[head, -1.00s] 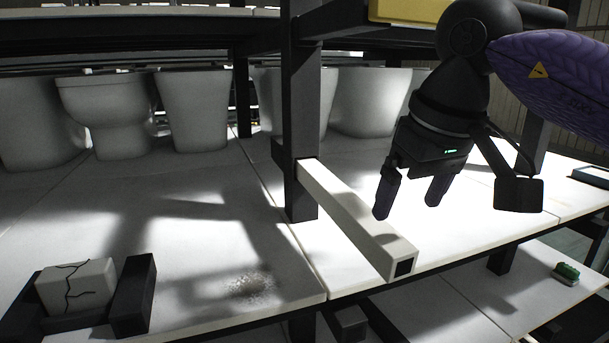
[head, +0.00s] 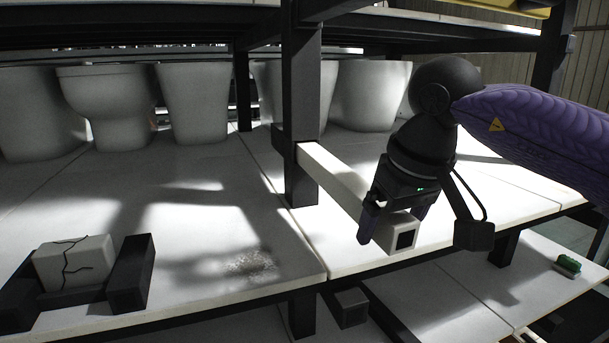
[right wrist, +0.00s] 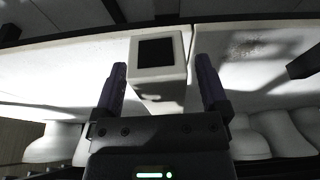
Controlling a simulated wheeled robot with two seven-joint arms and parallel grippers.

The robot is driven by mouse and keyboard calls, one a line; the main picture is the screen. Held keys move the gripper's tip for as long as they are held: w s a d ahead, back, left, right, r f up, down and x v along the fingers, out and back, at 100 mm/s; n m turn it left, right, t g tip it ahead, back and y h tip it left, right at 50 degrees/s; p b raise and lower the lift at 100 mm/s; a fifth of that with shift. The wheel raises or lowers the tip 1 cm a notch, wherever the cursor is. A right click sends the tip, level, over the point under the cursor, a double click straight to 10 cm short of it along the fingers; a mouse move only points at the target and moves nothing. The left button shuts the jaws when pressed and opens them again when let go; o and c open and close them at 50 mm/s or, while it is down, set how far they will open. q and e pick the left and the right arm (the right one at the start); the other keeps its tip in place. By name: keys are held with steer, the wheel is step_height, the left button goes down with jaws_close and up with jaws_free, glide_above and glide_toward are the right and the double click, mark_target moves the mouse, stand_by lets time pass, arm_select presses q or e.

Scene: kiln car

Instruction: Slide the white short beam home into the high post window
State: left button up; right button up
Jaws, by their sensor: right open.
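The white short beam (head: 335,175) is a square bar with a dark hollow end. Its far end meets the dark upright post (head: 302,100) at the bracket where the window is; the window itself is hidden. Its near end sticks out toward me over the shelf's front edge. My right gripper (head: 395,222) is open, with its fingers on either side of the beam near that end. In the right wrist view the beam (right wrist: 170,75) lies between the fingers of the gripper (right wrist: 161,85), with gaps showing on both sides. My left gripper is not in view.
A cracked white block (head: 75,263) sits in a dark holder at the left front of the pale shelf (head: 200,255). Several white ceramic basins stand along the back. A green-topped brush (head: 568,263) lies on the lower shelf at right. Another deck runs overhead.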

steer(key=shift+s, duration=0.1)
steer(key=shift+r, duration=0.1)
stand_by(0.3)
steer(key=shift+p, duration=0.45)
jaws_close()
stand_by(1.2)
